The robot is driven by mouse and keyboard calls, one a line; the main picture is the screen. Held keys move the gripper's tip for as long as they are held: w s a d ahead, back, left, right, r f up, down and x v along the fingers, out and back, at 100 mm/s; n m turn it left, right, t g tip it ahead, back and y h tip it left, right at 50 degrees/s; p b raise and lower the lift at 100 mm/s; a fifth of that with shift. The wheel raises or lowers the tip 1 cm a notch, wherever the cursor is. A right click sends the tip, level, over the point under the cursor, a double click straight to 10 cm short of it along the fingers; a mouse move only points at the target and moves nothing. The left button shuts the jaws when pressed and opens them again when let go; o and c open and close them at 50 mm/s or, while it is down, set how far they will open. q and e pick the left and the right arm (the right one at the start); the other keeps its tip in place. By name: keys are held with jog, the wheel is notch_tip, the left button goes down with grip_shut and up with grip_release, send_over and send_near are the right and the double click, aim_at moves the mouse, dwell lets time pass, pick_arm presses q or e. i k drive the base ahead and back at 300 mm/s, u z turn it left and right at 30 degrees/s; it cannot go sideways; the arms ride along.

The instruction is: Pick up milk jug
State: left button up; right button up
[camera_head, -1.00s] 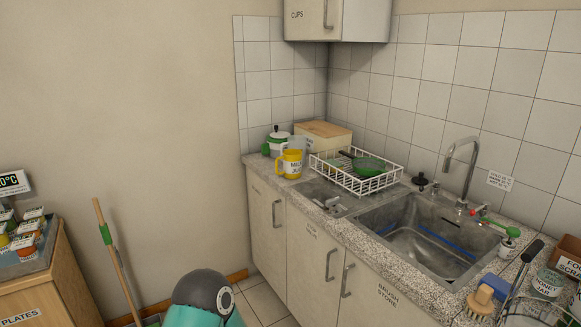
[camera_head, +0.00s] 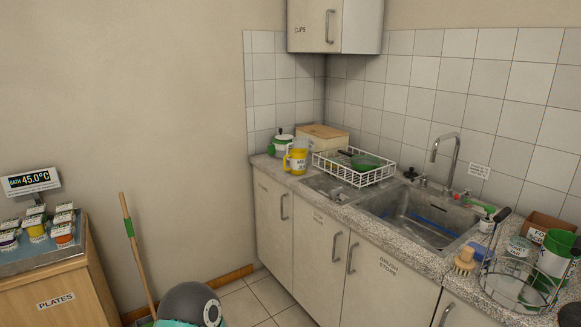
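The yellow milk jug (camera_head: 296,161), with a handle on its left side and a label on its front, stands upright on the counter at its far left end. It is just left of the white wire dish rack (camera_head: 355,168). A white and green lidded pot (camera_head: 282,144) stands close behind it. Neither of my grippers shows in this view. Only a rounded dark grey and teal part of my own arm shows at the bottom.
The sink (camera_head: 420,215) and tap (camera_head: 446,152) lie right of the rack. A wire caddy (camera_head: 515,285) and wooden brush (camera_head: 465,261) stand at the near right. A broom handle (camera_head: 135,250) leans near the wooden plates cabinet (camera_head: 60,300). A wall cupboard (camera_head: 334,25) hangs above the counter.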

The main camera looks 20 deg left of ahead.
aim_at(298, 156)
jog(key=u, duration=0.35)
jog(key=i, duration=0.9)
jog(key=u, duration=1.1)
jog(key=i, duration=2)
jog(key=z, duration=0.2)
